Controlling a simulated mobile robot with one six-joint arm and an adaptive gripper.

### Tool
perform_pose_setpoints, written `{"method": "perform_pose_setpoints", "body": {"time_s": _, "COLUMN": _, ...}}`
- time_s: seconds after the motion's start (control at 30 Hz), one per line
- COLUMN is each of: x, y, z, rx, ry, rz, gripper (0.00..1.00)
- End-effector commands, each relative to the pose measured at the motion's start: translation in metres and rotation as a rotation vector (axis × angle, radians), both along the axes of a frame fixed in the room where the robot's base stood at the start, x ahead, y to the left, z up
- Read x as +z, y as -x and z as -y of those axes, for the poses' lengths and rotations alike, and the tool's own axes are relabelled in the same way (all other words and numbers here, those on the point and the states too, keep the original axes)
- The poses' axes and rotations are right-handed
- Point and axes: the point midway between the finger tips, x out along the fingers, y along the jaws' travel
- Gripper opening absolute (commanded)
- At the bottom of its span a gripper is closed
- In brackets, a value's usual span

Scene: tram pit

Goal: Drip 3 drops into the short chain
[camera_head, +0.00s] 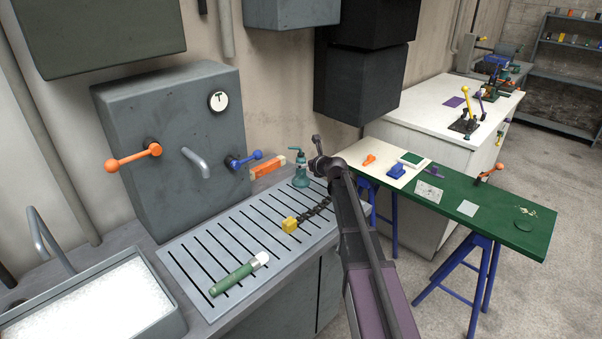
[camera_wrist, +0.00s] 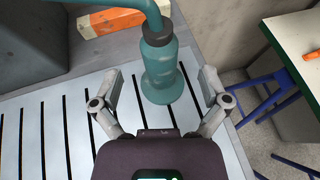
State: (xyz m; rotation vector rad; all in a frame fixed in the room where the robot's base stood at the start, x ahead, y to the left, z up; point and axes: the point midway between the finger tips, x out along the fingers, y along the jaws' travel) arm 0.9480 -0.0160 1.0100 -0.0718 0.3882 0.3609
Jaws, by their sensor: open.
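A teal oil bottle (camera_head: 301,179) with a dark collar and a bent spout stands upright at the back of the slotted metal tray (camera_head: 192,268). In the wrist view the bottle (camera_wrist: 161,70) stands between the spread fingers of my gripper (camera_wrist: 161,84), which is open; no contact with the bottle shows. My gripper (camera_head: 319,158) is just right of the bottle in the head view. A short dark chain (camera_head: 318,208) lies on the tray, in front of the bottle, beside a yellow block (camera_head: 290,225). My arm passes close to the chain's right end.
A green-handled tool (camera_head: 232,279) with a pale end lies on the tray's front part. A grey box (camera_head: 175,140) with levers stands left. A green bench (camera_head: 470,204) is right.

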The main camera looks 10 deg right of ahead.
Motion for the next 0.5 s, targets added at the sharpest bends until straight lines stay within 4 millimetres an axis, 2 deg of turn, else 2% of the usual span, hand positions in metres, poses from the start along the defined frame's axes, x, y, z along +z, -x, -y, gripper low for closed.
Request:
{"method": "perform_pose_setpoints", "body": {"time_s": 0.3, "x": -0.014, "y": -0.033, "z": -0.012, "rx": 0.000, "ry": 0.000, "rz": 0.000, "gripper": 0.95}}
{"method": "perform_pose_setpoints", "body": {"time_s": 0.5, "x": -0.017, "y": -0.041, "z": -0.016, "rx": 0.000, "ry": 0.000, "rz": 0.000, "gripper": 0.95}}
